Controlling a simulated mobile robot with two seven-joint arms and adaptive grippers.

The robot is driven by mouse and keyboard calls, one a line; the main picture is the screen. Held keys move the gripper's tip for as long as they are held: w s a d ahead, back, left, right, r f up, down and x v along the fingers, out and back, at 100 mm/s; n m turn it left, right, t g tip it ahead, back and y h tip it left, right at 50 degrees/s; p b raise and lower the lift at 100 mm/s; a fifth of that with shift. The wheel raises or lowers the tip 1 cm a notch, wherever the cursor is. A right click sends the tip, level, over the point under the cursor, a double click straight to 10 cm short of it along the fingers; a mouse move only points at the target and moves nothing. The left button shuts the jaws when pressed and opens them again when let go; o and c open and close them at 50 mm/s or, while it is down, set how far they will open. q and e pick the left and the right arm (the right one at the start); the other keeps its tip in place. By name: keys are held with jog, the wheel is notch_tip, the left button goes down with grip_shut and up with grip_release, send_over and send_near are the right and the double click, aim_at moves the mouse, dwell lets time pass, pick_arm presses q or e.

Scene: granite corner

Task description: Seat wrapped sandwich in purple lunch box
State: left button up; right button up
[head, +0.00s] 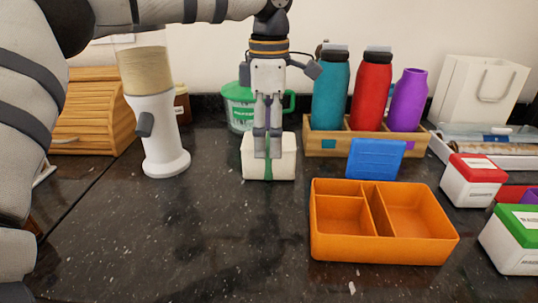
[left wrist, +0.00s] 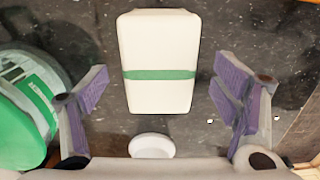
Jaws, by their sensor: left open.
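A white block with a green band, which looks like the wrapped sandwich (head: 286,160), stands on the dark counter. My left gripper (head: 267,148) points down over it, overlapping its front in the head view. In the left wrist view the block (left wrist: 160,95) lies between and beyond the two spread fingers (left wrist: 160,98), with gaps on both sides. The left gripper is open and empty; contact cannot be told. The divided lunch box (head: 384,248) is orange, not purple, and stands at the front right. Its compartments look empty. My right gripper is out of view.
A green lidded mug (head: 238,105) stands close behind the block. A wooden rack (head: 330,143) of bottles and a blue block (head: 375,158) lie behind the orange box. A white grinder (head: 160,130) stands left. Lidded tubs (head: 474,180) stand right. The front left counter is clear.

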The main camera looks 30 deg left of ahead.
pick_arm(q)
jog(key=shift+f, duration=0.2)
jog(key=c, duration=1.4)
